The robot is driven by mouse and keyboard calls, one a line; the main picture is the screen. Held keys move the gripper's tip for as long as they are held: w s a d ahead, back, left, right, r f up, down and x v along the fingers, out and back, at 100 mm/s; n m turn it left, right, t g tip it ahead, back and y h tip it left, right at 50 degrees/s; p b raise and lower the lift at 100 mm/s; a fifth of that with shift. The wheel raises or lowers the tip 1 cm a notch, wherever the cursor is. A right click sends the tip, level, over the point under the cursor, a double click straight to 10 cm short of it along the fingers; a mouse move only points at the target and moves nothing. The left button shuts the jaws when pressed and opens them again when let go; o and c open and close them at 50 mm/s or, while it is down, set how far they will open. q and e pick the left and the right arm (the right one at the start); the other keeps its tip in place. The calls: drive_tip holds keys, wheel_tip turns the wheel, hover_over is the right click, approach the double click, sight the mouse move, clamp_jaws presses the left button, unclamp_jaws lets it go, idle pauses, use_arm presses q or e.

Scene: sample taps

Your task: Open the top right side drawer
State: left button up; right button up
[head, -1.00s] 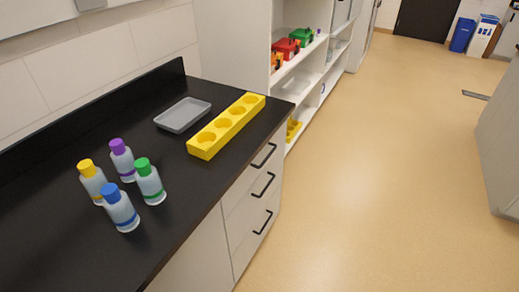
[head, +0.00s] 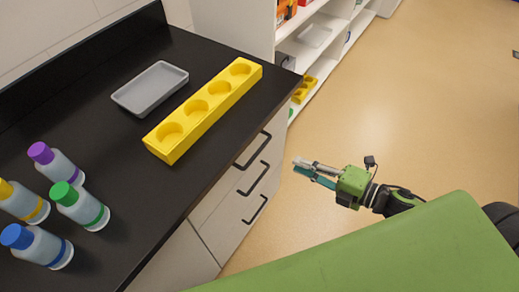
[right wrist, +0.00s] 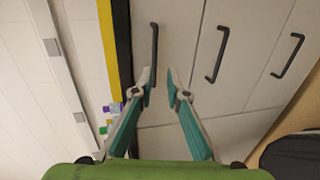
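The top drawer of the white cabinet has a black bar handle (head: 253,151) just under the black counter, and the drawer looks shut. My right gripper (head: 297,167) is to the right of the drawer fronts in the head view, pointing left toward them. In the right wrist view its fingers (right wrist: 160,79) are apart with nothing held. There the top drawer's handle (right wrist: 154,52) lies ahead, its near end appearing between the fingertips; I cannot tell the exact distance. My left gripper is not in view.
A middle handle (head: 255,180) and a bottom handle (head: 256,210) sit below. On the counter are a yellow holed rack (head: 190,128), a grey tray (head: 150,88) and several capped bottles (head: 83,205). Open floor (head: 400,110) lies to the right.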

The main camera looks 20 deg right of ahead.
sight(260, 149)
use_arm(q)
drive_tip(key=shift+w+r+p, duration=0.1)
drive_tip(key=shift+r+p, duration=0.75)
drive_tip(key=shift+p, duration=0.05)
use_arm(e)
drive_tip(key=shift+n, duration=0.3)
drive_tip(key=shift+s+a+r+x, duration=0.1)
drive_tip(key=shift+a+r+x, duration=0.05)
drive_tip(key=shift+x, duration=2.15)
drive_tip(key=shift+s+a+r+x, duration=0.1)
drive_tip(key=shift+a+r+x, duration=0.05)
drive_tip(key=shift+x, duration=2.2)
drive_tip(key=shift+a+r+x, duration=0.15)
drive_tip(key=shift+x, duration=2.15)
clamp_jaws()
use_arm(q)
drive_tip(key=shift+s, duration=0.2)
use_arm(e)
drive_tip(key=shift+s+d, duration=0.1)
